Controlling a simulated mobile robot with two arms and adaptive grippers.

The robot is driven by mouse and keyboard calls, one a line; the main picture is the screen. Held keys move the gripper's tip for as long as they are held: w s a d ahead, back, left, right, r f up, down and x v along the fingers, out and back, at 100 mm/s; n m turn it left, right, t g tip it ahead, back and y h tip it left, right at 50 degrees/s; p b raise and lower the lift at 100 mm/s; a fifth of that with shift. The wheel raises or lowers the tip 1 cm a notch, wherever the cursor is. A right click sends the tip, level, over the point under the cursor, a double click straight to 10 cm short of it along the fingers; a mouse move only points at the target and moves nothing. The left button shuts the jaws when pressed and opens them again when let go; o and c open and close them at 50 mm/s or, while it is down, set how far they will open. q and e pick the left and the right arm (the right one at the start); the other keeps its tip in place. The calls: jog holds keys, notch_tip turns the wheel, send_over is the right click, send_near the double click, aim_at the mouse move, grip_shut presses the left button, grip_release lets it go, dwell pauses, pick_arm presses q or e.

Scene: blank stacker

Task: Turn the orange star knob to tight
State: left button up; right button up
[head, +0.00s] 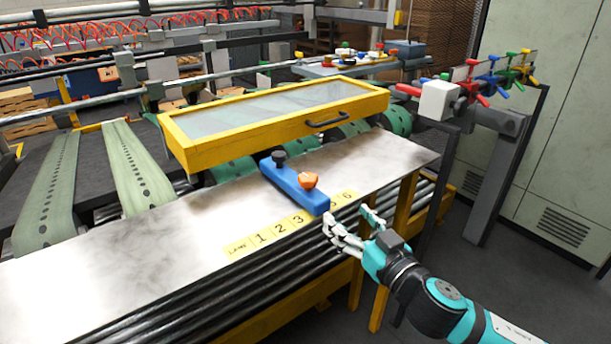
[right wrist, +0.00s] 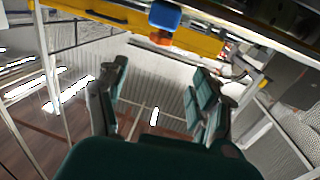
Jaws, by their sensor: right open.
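The orange star knob (head: 308,180) sits on top of a blue bar (head: 294,188) that lies across the steel plate near lanes 3 to 6. A black knob (head: 279,158) stands at the bar's far end. My right gripper (head: 352,228) is open and empty, just off the plate's front edge, to the right of and nearer than the orange knob, apart from it. In the right wrist view the gripper fingers (right wrist: 157,98) are spread. The blue bar (right wrist: 165,14) and the orange knob (right wrist: 159,38) show at the top, beyond the fingertips. My left gripper is not seen.
A yellow lane strip (head: 262,237) lies along the plate's front. A yellow-framed cover (head: 277,117) with a black handle stands behind the blue bar. Black rollers (head: 220,295) run below the plate (head: 120,240). A stand with coloured knobs (head: 480,85) is at the back right.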

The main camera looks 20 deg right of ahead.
jog(key=p, duration=0.2)
send_near(313, 181)
jog(key=w, duration=0.3)
jog(key=w+a+p, duration=0.1)
jog(key=w, duration=0.2)
jog(key=w+a+p, duration=0.1)
jog(key=w, duration=0.2)
jog(key=shift+w+f, duration=0.1)
jog(key=shift+w, duration=0.25)
jog(key=shift+w+a+f, duration=0.1)
jog(key=shift+w, duration=0.5)
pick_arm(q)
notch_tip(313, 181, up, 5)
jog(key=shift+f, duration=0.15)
pick_arm(e)
jog(key=shift+c, duration=0.4)
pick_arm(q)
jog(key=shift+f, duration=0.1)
pick_arm(e)
jog(key=c, duration=1.1)
